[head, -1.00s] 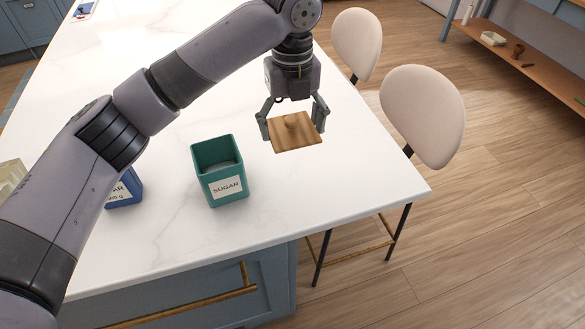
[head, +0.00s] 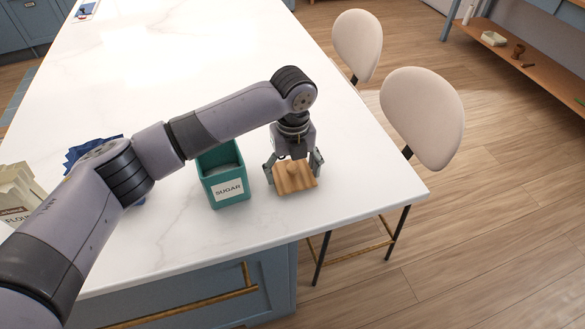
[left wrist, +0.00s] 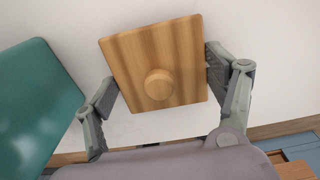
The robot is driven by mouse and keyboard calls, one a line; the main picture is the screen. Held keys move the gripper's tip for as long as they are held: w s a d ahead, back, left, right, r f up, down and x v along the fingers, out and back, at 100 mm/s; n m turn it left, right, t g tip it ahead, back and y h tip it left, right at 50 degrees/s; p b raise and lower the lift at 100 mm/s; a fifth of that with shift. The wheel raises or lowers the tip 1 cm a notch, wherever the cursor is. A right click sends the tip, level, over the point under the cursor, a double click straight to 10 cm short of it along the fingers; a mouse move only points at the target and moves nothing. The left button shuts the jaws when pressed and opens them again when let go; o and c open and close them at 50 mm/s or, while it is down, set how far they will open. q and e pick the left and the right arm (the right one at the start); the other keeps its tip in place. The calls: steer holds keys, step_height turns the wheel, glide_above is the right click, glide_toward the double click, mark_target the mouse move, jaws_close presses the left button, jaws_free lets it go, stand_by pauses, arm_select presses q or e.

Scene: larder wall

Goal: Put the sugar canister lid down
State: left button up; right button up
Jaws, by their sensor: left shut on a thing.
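The sugar canister lid (head: 293,184) is a square wooden plate with a round knob, which shows clearly in the left wrist view (left wrist: 130,50). My left gripper (head: 294,172) points down and is shut on the lid, its fingers at two opposite edges. The lid is level and low over the white counter, to the right of the sugar canister (head: 238,172). I cannot tell whether it touches the counter. The canister is teal, square, open-topped and labelled SUGAR; my arm hides part of its rim. It also shows in the left wrist view (left wrist: 35,110). My right gripper is not in view.
The white counter (head: 290,215) is clear around the lid, with its front and right edges close by. A flour bag (head: 15,195) and a blue item (head: 90,150) stand at the left, partly behind my arm. Two cream chairs (head: 422,115) stand past the right edge.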

mark_target(293, 168)
arm_select(q)
steer(key=shift+f, duration=0.1)
steer(key=o, duration=1.4)
step_height(293, 168, up, 11)
steer(key=shift+d+b, duration=0.1)
steer(key=shift+b, duration=0.8)
steer(key=shift+r, duration=0.65)
